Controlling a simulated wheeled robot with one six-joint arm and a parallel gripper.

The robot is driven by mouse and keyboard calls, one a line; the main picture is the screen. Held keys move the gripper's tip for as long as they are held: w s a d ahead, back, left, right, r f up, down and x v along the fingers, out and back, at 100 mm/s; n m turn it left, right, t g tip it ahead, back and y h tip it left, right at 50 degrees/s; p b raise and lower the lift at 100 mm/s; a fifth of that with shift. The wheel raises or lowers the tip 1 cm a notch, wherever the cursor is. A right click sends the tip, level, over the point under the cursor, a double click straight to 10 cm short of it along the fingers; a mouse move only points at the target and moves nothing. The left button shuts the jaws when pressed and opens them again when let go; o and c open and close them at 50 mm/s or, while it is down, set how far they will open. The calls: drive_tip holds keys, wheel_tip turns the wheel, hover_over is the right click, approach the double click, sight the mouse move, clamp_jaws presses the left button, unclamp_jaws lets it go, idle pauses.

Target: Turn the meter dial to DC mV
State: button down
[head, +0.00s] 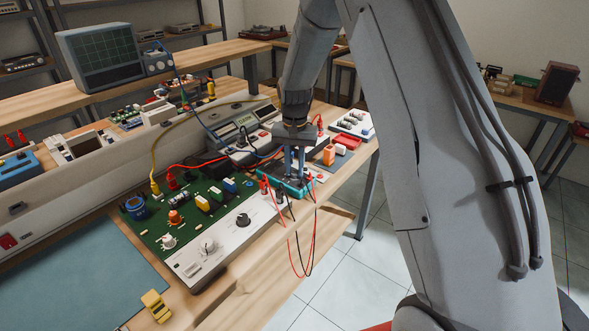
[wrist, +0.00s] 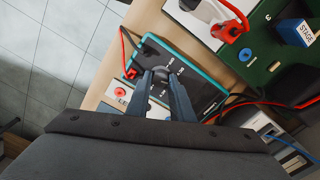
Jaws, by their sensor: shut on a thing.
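The teal-edged meter (head: 290,188) lies on the workbench at the right end of the green circuit board, mostly hidden under my gripper in the head view. In the wrist view the meter's dark face (wrist: 196,68) shows white markings around a dark round dial (wrist: 160,74). My gripper (wrist: 161,80) points down at the face, with its two blue-grey fingers closed on the dial. It also shows in the head view (head: 295,172). The dial's pointer and the labels are too small or too covered to read. Red and black leads run from the meter.
The green circuit board (head: 185,215) with a white front panel (head: 222,244) and knobs is beside the meter. A bench instrument with a display (head: 240,122) stands behind. Red and black leads (head: 306,250) hang over the front bench edge. A yellow clip (head: 156,305) lies at front left.

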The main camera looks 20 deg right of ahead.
sight(295, 172)
drive_tip(key=shift+m, duration=1.6)
drive_tip(key=c, duration=1.6)
unclamp_jaws()
drive_tip(key=shift+o, duration=0.2)
drive_tip(key=shift+r+b, duration=1.15)
drive_tip(key=shift+r, duration=2.8)
drive_tip(key=s+f+n+t, duration=0.1)
drive_tip(key=s+n, duration=0.7)
drive_tip(key=s, duration=2.1)
drive_tip(key=shift+s+f, duration=0.2)
drive_tip(key=shift+f, duration=0.15)
